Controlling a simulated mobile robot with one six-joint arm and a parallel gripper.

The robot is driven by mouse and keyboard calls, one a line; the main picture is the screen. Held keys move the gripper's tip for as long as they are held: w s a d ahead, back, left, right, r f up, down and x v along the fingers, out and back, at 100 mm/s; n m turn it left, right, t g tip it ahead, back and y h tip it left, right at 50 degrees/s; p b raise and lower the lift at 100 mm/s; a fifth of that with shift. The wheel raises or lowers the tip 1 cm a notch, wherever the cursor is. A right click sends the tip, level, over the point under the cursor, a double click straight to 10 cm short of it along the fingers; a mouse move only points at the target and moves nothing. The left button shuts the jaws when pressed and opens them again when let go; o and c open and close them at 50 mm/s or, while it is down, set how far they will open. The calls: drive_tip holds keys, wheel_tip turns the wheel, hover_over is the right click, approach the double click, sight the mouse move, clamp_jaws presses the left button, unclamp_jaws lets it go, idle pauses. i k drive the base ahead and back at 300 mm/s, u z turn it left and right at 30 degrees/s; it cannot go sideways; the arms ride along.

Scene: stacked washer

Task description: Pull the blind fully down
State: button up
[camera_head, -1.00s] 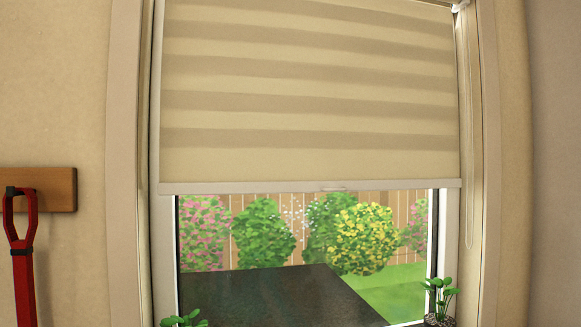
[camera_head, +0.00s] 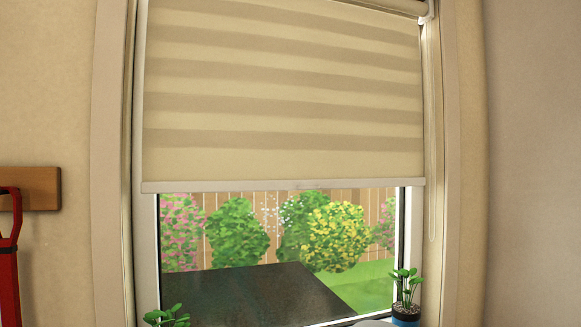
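The beige striped blind (camera_head: 285,100) covers the upper part of the window. Its pale bottom bar (camera_head: 285,185) hangs roughly level at about mid-height of the view, with the glass below it bare. A small tab or grip shows faintly at the middle of the bar. A thin cord loop (camera_head: 433,215) hangs down the right side of the window frame from the roller end at the top right. My gripper is not in view.
A potted plant (camera_head: 404,290) stands at the window's lower right and another plant (camera_head: 167,316) at the lower left. A red-handled tool (camera_head: 10,250) hangs by a wooden wall rail (camera_head: 38,188). A pale rounded shape pokes in at the bottom edge, unclear.

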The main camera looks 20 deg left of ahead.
sight(173, 161)
drive_tip(key=k, duration=1.25)
drive_tip(key=u, duration=0.6)
drive_tip(key=i, duration=0.5)
